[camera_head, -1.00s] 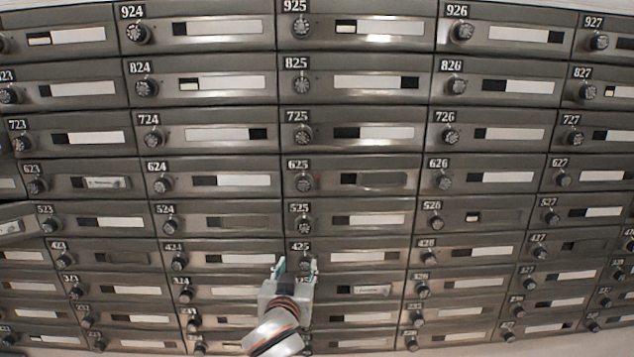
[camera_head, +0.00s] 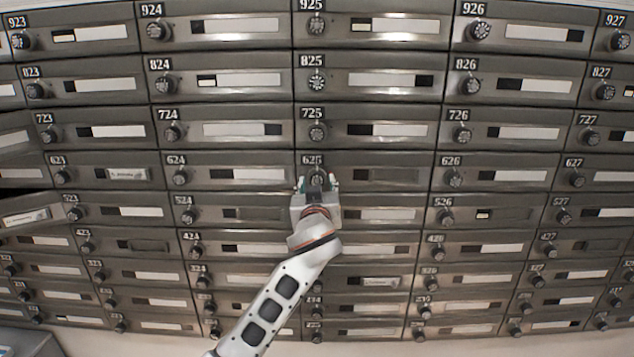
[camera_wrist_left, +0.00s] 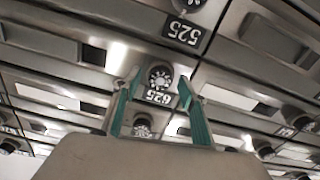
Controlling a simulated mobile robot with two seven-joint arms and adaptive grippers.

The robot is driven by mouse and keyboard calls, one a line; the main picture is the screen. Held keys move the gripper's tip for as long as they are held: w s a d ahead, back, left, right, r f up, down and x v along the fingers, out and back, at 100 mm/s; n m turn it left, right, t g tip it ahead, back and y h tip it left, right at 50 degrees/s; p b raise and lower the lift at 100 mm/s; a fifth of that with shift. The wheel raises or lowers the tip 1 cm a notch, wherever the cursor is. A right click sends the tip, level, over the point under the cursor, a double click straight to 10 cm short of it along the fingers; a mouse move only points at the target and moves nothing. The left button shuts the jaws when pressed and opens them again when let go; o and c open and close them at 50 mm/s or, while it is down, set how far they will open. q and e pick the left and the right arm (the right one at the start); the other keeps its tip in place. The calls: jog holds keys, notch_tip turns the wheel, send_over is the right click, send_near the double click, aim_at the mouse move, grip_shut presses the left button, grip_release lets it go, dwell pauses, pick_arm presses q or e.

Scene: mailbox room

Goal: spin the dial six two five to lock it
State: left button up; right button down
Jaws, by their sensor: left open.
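Mailbox 625 (camera_head: 402,175) is a grey metal door in the middle column, and it looks flush with its neighbours. Its round dial (camera_head: 318,178) sits below the 625 label, partly behind my fingers. My left gripper (camera_head: 317,184) is open, with its teal fingertips on either side of that dial. The upside-down left wrist view shows the dial (camera_wrist_left: 160,77) between the tips of the left gripper (camera_wrist_left: 162,80), with the 625 label below it. I cannot tell whether the fingers touch the dial. My right gripper is not in view.
Rows of similar mailboxes with dials surround it. Dial 725 (camera_head: 317,133) is just above and dial 525 (camera_wrist_left: 190,4) is close by in the wrist view. At the far left, one door (camera_head: 25,216) stands ajar with a dark gap above it.

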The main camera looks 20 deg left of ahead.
pick_arm(q)
jog(key=shift+w+a, duration=0.1)
jog(key=shift+w, duration=0.15)
jog(key=c, duration=1.1)
jog(key=shift+m, duration=0.3)
